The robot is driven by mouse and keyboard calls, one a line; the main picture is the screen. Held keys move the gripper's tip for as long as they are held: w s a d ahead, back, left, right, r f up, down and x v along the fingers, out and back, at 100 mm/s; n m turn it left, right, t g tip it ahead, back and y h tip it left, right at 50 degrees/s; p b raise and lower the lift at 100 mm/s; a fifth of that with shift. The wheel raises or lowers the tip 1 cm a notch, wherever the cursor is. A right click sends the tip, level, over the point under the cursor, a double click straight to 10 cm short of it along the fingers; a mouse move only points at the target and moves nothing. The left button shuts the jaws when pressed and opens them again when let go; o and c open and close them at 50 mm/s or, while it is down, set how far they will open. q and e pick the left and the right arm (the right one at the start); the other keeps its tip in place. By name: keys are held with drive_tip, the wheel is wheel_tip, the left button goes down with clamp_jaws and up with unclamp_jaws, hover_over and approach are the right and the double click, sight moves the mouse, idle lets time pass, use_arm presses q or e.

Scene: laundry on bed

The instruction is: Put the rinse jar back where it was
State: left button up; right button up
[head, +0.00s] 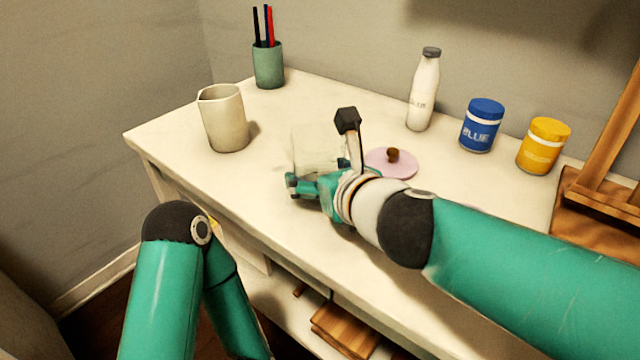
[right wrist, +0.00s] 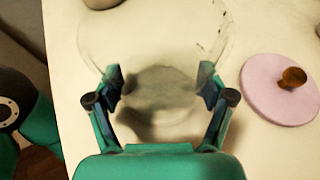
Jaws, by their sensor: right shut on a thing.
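The rinse jar (head: 314,143) is a clear, see-through glass jar near the middle of the white table. My right gripper (head: 320,177) is shut on it from the front side. In the right wrist view the jar (right wrist: 150,45) stands between the two fingers of the right gripper (right wrist: 161,88), which touch its sides. A shadow shows through and under it; I cannot tell whether its base touches the table. My left arm is folded at the lower left in the head view, and its gripper is not in view.
A pink lid (head: 405,170) with a wooden knob lies right of the jar. A beige pitcher (head: 224,122) and a green pen cup (head: 268,66) stand left. A white bottle (head: 424,95), blue jar (head: 481,128), yellow jar (head: 542,148) and wooden easel (head: 610,130) stand right. Bare table (head: 330,95) lies behind.

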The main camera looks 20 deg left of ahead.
drive_tip(key=o, duration=1.2)
drive_tip(key=shift+o, duration=0.2)
drive_tip(key=shift+s+d+r, duration=0.15)
drive_tip(key=shift+s+r, duration=0.05)
drive_tip(key=p+v, duration=0.4)
drive_tip(key=v, duration=0.7)
drive_tip(key=shift+w+r, duration=0.1)
drive_tip(key=shift+d, duration=0.2)
drive_tip(key=shift+s, duration=0.25)
